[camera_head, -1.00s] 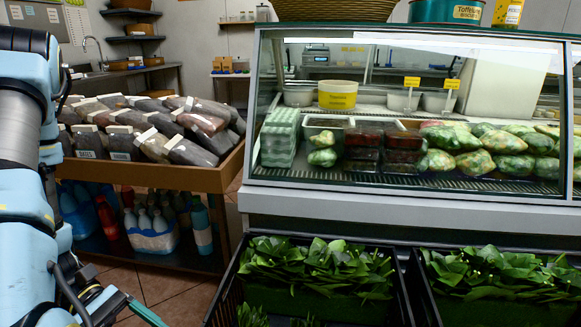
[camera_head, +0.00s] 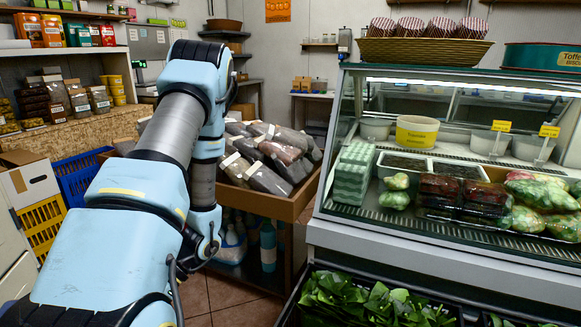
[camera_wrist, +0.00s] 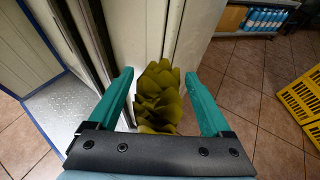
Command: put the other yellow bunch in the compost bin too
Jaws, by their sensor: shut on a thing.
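In the wrist view a yellow-green bunch (camera_wrist: 159,100) of overlapping leaves or petals stands between the teal fingers of my gripper (camera_wrist: 158,76). The gripper is shut on it and holds it above the tiled floor, in front of a pale upright panel. Part of the bunch is hidden behind the dark gripper bar. In the head view my arm fills the left, and neither the gripper nor the bunch shows. I cannot pick out a compost bin in either view.
A yellow crate (camera_wrist: 303,100) stands on the floor at the right of the wrist view. The head view shows a blue crate (camera_head: 78,180), a wooden stand (camera_head: 290,208) of bagged goods and a glass display counter (camera_head: 420,240).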

